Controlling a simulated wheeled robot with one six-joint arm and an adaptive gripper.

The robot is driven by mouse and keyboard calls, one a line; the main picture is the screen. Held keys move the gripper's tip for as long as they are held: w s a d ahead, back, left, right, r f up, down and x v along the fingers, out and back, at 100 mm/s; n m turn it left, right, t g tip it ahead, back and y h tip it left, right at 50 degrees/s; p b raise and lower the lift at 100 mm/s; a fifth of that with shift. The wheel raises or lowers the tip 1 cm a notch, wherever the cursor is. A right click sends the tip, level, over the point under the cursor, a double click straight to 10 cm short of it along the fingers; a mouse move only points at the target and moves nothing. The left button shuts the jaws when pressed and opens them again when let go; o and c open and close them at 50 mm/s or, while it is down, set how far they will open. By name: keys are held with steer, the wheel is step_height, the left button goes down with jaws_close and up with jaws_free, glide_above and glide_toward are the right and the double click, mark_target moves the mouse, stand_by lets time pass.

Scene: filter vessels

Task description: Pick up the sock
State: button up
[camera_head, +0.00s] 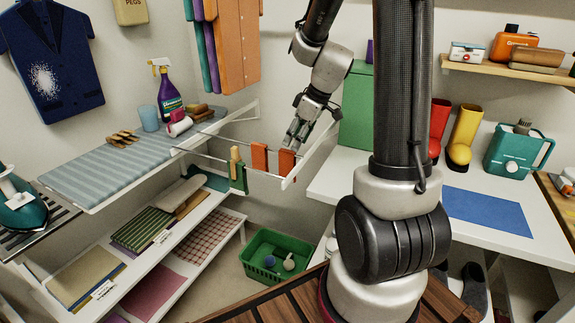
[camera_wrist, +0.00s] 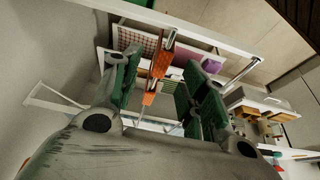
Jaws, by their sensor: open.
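Two orange cloth pieces, which look like socks, hang over a rail of the wall rack; one is the left piece (camera_head: 259,157), the other the right piece (camera_head: 287,162). A dark green piece (camera_head: 237,174) hangs further left on the rail with a wooden peg on it. My gripper (camera_head: 297,138) is open just above the right orange piece. In the wrist view my open gripper (camera_wrist: 162,58) has green-padded fingers apart, with an orange piece (camera_wrist: 160,62) showing between them. I cannot tell whether the fingers touch it.
A striped ironing board (camera_head: 110,165) with a spray bottle (camera_head: 168,92) lies to the left. A green basket (camera_head: 280,262) stands on the floor below. A white counter (camera_head: 470,185) with a green box (camera_head: 357,105) and boots is to the right.

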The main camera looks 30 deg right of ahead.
mark_target(289, 151)
steer(key=x, duration=0.7)
steer(key=shift+a+f, duration=0.1)
steer(key=shift+a, duration=0.1)
steer(key=c, duration=0.9)
